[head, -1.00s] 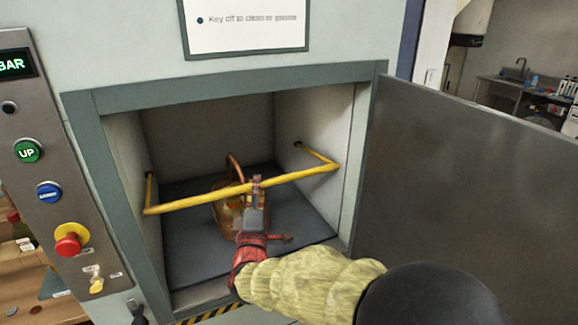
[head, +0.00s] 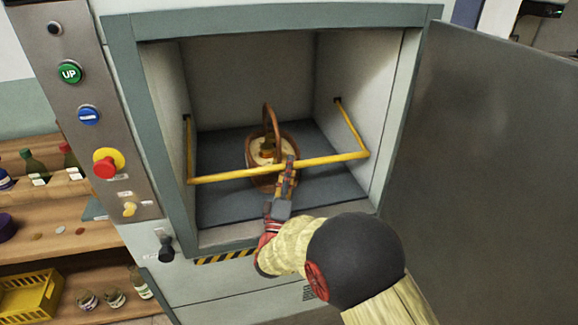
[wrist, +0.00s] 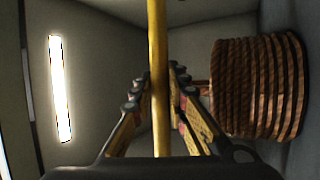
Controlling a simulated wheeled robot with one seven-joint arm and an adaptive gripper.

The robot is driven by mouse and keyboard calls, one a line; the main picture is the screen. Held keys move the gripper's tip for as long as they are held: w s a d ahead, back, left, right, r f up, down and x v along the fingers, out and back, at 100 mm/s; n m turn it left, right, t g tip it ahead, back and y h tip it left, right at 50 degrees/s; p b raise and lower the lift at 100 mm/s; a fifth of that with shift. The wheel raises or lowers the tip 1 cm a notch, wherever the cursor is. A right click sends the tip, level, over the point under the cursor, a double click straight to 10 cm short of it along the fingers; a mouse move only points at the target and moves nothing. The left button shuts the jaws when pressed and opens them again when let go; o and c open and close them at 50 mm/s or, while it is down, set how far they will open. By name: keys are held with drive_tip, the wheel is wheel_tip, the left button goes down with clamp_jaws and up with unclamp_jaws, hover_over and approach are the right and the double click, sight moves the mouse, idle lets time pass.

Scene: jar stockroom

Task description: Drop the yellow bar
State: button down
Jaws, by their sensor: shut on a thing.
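The yellow bar (head: 232,174) is a U-shaped bar hinged on both side walls of a lift-like compartment (head: 203,215). Its front run crosses low over the compartment floor, near the opening. My gripper (head: 290,163) is shut on the bar, right of its middle. In the wrist view the bar (wrist: 158,60) runs between the two fingers of my gripper (wrist: 160,85). Behind the bar a brown wicker basket (head: 276,136) with a tall handle stands on the dark floor. The basket also shows in the wrist view (wrist: 258,88), beside the fingers; part of it is hidden by the bar and gripper.
An open grey door (head: 490,170) stands at the right. At the left is a control panel with a green UP button (head: 69,73), a blue button (head: 88,115) and a red stop knob (head: 105,164). A black lever (head: 165,248) sits below. Shelves with bottles and a yellow crate (head: 28,297) are further left.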

drive_tip(key=shift+d+f, duration=0.1)
drive_tip(key=shift+f, duration=0.2)
drive_tip(key=c, duration=2)
unclamp_jaws()
drive_tip(key=shift+c, duration=0.2)
drive_tip(key=o, duration=0.3)
drive_tip(key=shift+w, duration=0.1)
drive_tip(key=shift+r, duration=0.1)
drive_tip(key=v, duration=1.2)
